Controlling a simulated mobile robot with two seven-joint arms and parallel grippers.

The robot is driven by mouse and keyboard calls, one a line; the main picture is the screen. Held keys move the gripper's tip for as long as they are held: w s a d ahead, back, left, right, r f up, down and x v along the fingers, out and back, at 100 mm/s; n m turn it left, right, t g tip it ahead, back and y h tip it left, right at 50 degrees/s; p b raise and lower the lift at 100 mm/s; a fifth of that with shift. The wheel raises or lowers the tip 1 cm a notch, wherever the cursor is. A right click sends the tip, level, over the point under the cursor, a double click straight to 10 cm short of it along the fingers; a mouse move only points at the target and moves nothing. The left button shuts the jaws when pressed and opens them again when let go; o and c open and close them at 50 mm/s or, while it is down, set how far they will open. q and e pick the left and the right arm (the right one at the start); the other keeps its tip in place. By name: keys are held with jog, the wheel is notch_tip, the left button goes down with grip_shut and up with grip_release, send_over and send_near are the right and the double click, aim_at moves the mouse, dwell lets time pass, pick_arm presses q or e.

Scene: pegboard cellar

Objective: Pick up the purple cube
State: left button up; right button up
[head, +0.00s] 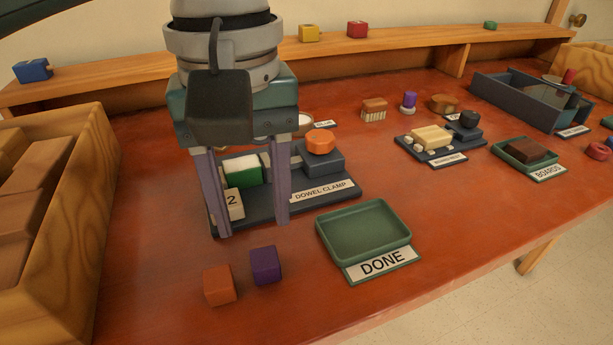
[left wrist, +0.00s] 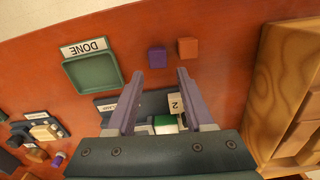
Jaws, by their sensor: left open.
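The purple cube (head: 265,265) sits on the red-brown table near its front edge, just right of an orange cube (head: 219,285). In the left wrist view the purple cube (left wrist: 157,57) lies beyond my fingertips, with the orange cube (left wrist: 188,48) to its right. My left gripper (head: 253,230) points down in front of the dowel clamp, its two purple-grey fingers spread apart and empty. It also shows in the left wrist view (left wrist: 159,72). The gripper is apart from the cube, which is fully visible. My right gripper is in neither view.
The dowel clamp (head: 330,195), with a green-and-white block (head: 243,171), stands around my fingers. A green DONE tray (head: 362,233) is right of the purple cube. A wooden crate (head: 60,220) stands at left. Table around the cubes is clear.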

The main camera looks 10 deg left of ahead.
aim_at(264, 257)
pick_arm(q)
notch_tip(264, 257, down, 7)
jog(key=shift+d+r+b, duration=0.15)
jog(key=shift+r+b, duration=0.05)
jog(key=shift+b, duration=0.5)
grip_shut()
